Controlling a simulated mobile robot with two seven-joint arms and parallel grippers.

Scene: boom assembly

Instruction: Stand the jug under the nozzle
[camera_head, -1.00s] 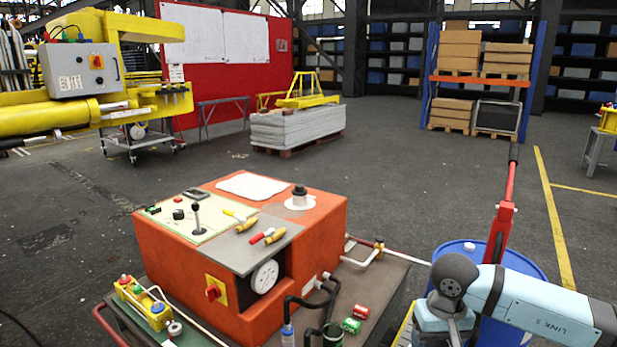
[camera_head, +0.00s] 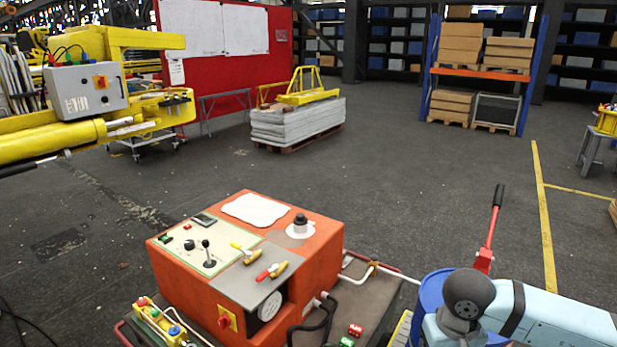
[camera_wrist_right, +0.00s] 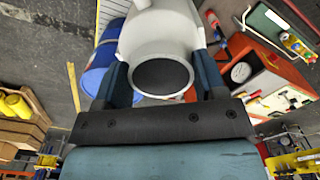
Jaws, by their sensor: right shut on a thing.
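In the right wrist view my right gripper (camera_wrist_right: 162,76) is shut on a pale grey-white vessel, which I take for the jug (camera_wrist_right: 160,35). Its round dark mouth faces the wrist camera, between the two fingers. In the head view the right arm comes in from the right, and its gripper and the jug are below the frame. No nozzle can be made out clearly. A hand pump with a red lever (camera_head: 490,235) rises behind my right arm, by a blue drum (camera_head: 430,290). My left gripper is in neither current view.
An orange power unit (camera_head: 185,275) with levers stands on a bench (camera_head: 375,300) left of the drum. Black hoses (camera_head: 325,318) and small red and green cans (camera_head: 355,330) are at its front. Floor beyond is open.

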